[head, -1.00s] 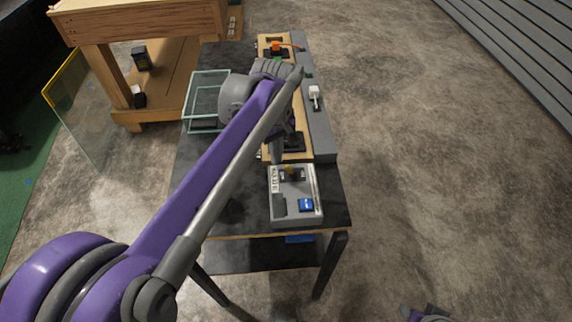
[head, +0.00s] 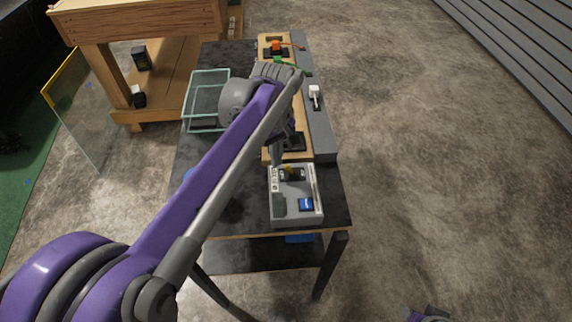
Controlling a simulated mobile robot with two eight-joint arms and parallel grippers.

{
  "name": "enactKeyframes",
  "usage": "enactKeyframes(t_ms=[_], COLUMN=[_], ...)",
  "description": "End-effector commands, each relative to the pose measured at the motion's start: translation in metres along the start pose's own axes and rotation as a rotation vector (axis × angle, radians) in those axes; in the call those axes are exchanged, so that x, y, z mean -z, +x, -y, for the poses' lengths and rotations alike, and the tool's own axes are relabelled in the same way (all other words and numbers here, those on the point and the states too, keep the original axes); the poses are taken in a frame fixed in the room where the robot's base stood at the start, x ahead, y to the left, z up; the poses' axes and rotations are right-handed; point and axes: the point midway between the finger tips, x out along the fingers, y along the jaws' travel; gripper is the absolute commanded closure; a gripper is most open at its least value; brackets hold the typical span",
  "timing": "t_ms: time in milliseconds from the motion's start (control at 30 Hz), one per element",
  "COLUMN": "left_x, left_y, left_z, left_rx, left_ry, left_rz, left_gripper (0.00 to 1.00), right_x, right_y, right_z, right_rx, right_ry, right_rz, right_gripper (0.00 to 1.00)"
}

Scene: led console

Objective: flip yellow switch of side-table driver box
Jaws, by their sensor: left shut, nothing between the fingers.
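The driver box (head: 308,185) is a light grey box near the front end of the dark side table (head: 335,205). A small yellow switch (head: 291,170) sits at the box's far end, between dark parts. A blue rocker (head: 306,204) is on its near right. My left arm reaches across the table from the left. My left gripper (head: 277,160) points down at the box's far edge, just left of the yellow switch, and is shut and empty. I cannot tell whether it touches the switch. My right gripper is out of view.
Behind the box, a wooden board (head: 303,156) carries an orange part (head: 276,46) and a grey rail (head: 322,140) carries a white-topped lever (head: 314,93). A glass-sided bin (head: 200,100) stands at left. A wooden workbench (head: 140,20) is beyond.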

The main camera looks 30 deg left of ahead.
Motion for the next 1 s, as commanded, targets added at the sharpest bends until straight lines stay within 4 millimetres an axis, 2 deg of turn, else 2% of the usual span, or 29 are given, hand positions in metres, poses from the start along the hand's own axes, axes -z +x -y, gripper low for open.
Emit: enactKeyframes(t_ms=[600,1000], left_x=[0.000,0.000], left_y=[0.019,0.019], left_z=[0.000,-0.001], left_rx=[0.000,0.000], left_ry=[0.000,0.000], left_rz=[0.000,0.000], left_gripper=[1.00,1.00], right_x=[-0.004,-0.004], right_y=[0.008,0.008], right_z=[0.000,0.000], right_rx=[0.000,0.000], right_ry=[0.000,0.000], right_rz=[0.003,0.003], right_gripper=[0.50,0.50])
